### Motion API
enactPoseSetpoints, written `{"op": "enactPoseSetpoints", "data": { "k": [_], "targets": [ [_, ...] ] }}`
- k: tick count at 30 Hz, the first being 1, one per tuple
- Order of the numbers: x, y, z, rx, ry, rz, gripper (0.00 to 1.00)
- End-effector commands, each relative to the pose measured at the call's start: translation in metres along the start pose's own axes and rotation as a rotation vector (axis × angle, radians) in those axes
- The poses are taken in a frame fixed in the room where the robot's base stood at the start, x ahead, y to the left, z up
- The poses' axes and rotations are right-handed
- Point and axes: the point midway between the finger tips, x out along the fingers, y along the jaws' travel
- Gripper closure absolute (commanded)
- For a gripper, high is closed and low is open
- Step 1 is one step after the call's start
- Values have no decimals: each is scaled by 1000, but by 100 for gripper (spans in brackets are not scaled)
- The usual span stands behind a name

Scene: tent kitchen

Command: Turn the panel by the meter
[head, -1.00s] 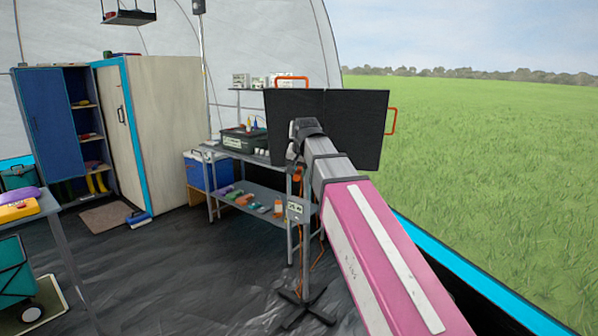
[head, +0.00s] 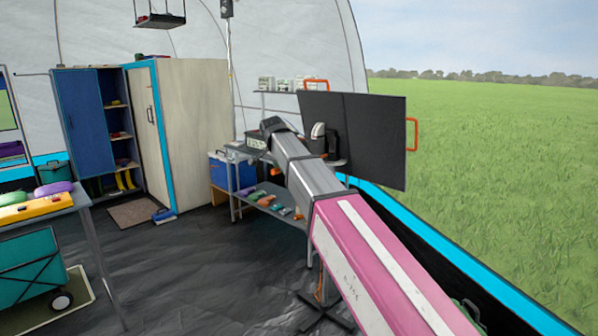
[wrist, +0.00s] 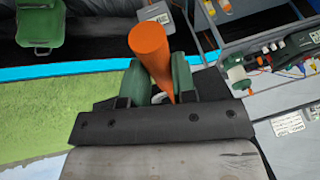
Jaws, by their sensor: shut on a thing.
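The black panel (head: 368,140) stands upright on its stand (head: 325,300), angled so its right edge looks nearer. It has an orange handle (head: 317,83) on its top edge and another (head: 412,134) on its right edge. In the wrist view my gripper (wrist: 172,88) has green fingers shut on an orange handle bar (wrist: 150,45). I cannot tell which handle this is. In the head view my arm covers the panel's lower left, and my fingertips cannot be made out. A small grey box with a pale face (wrist: 160,14) may be the meter.
A metal shelf table (head: 262,195) with several items stands behind my arm. A wooden cabinet (head: 193,130) is further left. A table (head: 70,200) with a yellow case (head: 35,208) is at the left. The dark floor (head: 190,270) between them is clear.

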Motion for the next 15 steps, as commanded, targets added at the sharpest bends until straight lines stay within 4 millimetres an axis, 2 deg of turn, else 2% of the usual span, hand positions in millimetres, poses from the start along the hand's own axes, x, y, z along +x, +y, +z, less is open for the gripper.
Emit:
{"op": "enactPoseSetpoints", "data": {
  "k": [1,6,15],
  "targets": [
    [4,-24,-1,38,6,14,100],
    [14,-67,-2,174,36,70,100],
    [29,-119,-13,352,73,142,100]
  ]
}}
